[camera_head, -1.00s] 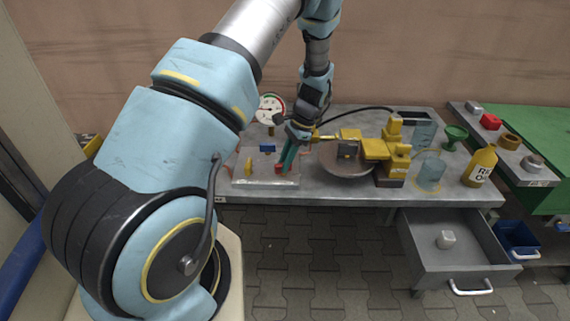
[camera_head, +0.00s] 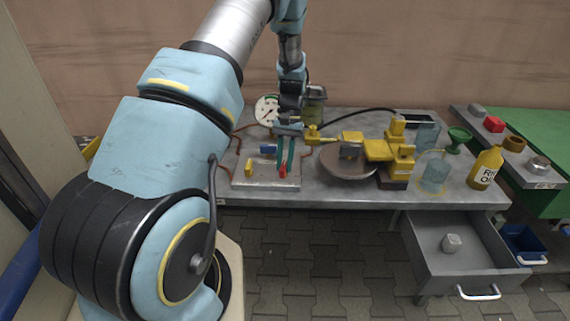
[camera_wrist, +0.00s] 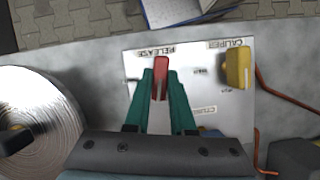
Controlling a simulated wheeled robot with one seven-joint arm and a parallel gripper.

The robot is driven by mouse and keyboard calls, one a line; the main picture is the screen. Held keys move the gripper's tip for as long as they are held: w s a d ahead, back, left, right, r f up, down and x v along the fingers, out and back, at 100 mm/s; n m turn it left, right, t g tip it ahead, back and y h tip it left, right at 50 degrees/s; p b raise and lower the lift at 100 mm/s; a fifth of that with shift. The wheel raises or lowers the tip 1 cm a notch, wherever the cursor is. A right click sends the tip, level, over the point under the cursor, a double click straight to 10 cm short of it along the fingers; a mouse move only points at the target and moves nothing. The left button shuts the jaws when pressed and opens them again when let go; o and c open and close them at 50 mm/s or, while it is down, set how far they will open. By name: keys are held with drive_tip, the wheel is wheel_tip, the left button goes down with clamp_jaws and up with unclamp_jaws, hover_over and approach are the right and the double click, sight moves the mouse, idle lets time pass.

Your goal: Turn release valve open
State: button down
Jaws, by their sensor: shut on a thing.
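The red release valve handle (camera_wrist: 162,66) stands beside the word RELEASE on a pale valve panel (camera_wrist: 205,95) in the wrist view. My gripper (camera_wrist: 161,84) has green fingers shut on the red handle, one on each side, with its end showing beyond the tips. In the head view, my gripper (camera_head: 284,165) reaches down to the red handle (camera_head: 283,173) at the panel's front right. A yellow handle (camera_wrist: 238,68) sits by the CALIPER label, apart from my fingers. A blue handle (camera_head: 268,149) is further back on the panel. The valve's base is hidden by my fingers.
A round metal disc (camera_head: 345,165) with a yellow caliper assembly (camera_head: 377,149) stands right of the panel. A gauge (camera_head: 267,110) is behind. Copper pipes (camera_head: 228,150) run along the panel's left. An open drawer (camera_head: 455,245) juts out at the front right.

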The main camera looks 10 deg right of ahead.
drive_tip(key=shift+n+h, duration=0.5)
drive_tip(key=shift+n, duration=0.7)
drive_tip(key=c, duration=0.8)
unclamp_jaws()
drive_tip(key=shift+a, duration=0.1)
drive_tip(key=shift+o, duration=0.2)
drive_tip(key=b+v, duration=0.3)
drive_tip(key=v, duration=0.7)
drive_tip(key=shift+w+r, duration=0.25)
drive_tip(key=shift+r, duration=0.1)
